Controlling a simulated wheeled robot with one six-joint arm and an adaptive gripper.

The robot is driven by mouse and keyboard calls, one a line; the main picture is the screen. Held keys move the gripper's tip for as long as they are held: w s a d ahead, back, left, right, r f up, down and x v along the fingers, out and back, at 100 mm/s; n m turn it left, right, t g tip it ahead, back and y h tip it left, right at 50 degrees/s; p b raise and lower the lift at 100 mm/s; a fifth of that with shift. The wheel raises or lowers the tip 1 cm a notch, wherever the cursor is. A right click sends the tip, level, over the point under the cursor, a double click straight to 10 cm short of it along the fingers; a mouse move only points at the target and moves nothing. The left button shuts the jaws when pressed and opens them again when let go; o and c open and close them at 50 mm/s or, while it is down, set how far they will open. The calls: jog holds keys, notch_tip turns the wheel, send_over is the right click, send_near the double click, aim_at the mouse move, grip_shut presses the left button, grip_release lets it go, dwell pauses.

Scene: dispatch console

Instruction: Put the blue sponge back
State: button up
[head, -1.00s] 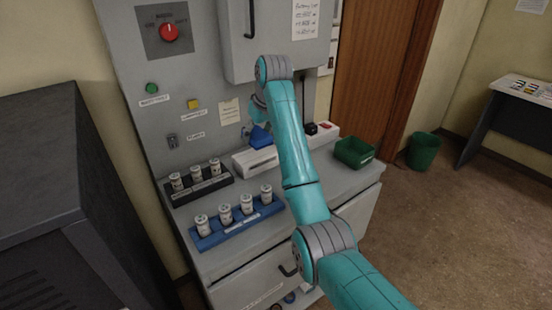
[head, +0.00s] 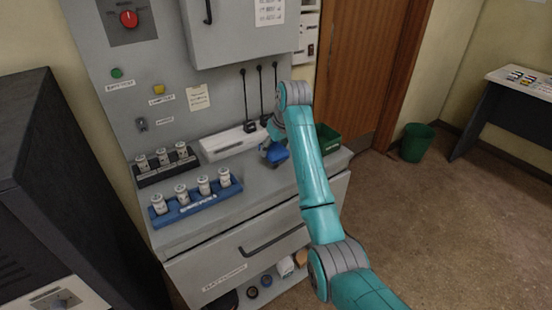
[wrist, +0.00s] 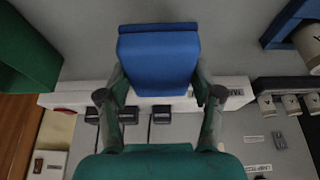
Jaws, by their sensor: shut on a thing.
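The blue sponge (wrist: 158,62) is between the two fingers of my gripper (wrist: 160,95) in the wrist view, and the fingers are shut on its sides. In the head view the blue sponge (head: 276,152) shows just left of my arm, over the counter top. My gripper (head: 268,147) is partly hidden there by my wrist. I cannot tell whether the sponge touches the counter.
A blue rack (head: 212,207) and a black rack (head: 150,180) of white jars stand on the counter's left. A white strip unit (head: 232,142) lies along the back panel. A green bin (head: 328,139) is at the right end. The front middle of the counter is clear.

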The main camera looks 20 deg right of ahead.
jog(key=shift+a+f, duration=0.1)
jog(key=shift+f, duration=2.05)
jog(key=shift+f, duration=0.1)
jog(key=o, duration=1.1)
